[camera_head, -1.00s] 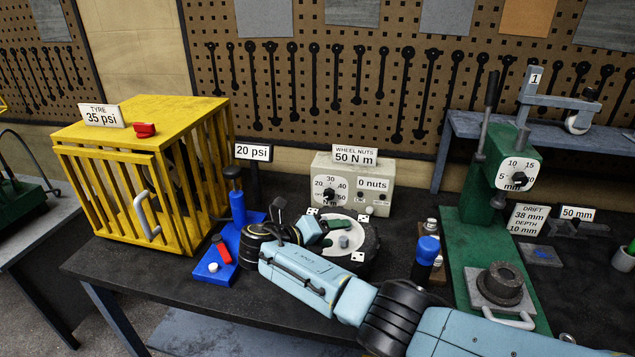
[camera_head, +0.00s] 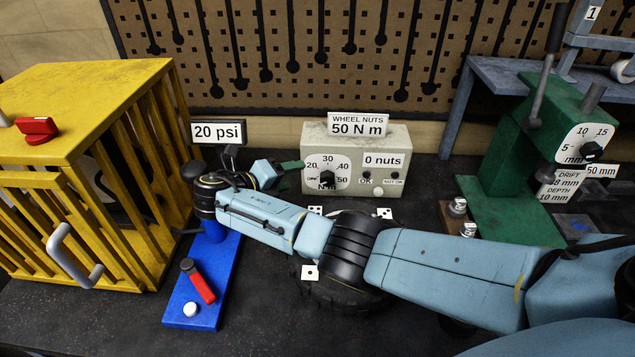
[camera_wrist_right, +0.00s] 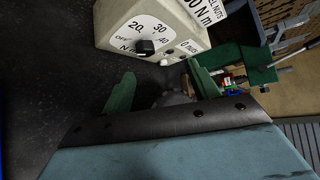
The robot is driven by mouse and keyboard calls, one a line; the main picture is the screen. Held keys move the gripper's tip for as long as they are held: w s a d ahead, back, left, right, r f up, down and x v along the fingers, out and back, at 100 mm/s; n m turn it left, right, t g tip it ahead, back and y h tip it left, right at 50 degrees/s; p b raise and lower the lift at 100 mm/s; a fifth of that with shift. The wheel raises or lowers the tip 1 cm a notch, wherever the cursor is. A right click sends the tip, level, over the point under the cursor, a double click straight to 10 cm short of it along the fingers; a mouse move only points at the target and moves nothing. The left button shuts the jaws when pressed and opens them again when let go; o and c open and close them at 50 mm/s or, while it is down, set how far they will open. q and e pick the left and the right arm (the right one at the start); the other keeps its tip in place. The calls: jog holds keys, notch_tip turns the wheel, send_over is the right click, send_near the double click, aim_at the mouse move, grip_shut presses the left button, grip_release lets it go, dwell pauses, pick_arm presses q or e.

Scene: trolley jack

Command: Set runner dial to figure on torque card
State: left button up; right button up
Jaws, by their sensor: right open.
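The runner box (camera_head: 355,191) is a cream box standing on the dark bench. The dial (camera_head: 327,178) on its front is a black knob on a white scale marked OFF, 20, 30, 40, 50 and N m. Where its pointer stands is hard to tell. The torque card (camera_head: 358,124) on top reads WHEEL NUTS 50 N m. My right gripper (camera_head: 290,165) is just left of the box. In the right wrist view its green fingers (camera_wrist_right: 162,90) are apart and empty, with the dial (camera_wrist_right: 145,47) beyond them, not touched. My left gripper is not in view.
A display on the box (camera_head: 383,160) reads 0 nuts, with OK buttons below. The yellow cage (camera_head: 100,110) and blue pump base (camera_head: 203,285) stand left. The green press (camera_head: 515,205) stands right. My right arm hides most of the wheel (camera_head: 345,298).

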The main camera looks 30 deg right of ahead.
aim_at(322, 179)
jog(key=w+d+f+b, duration=0.1)
jog(key=d+f+b, duration=0.1)
jog(key=d+f, duration=0.1)
jog(key=w+d+f+b, duration=0.1)
jog(key=d+f+b, duration=0.1)
jog(key=d, duration=0.3)
jog(key=w+d+f+b, duration=0.2)
jog(key=d+f, duration=0.2)
jog(key=shift+w, duration=0.1)
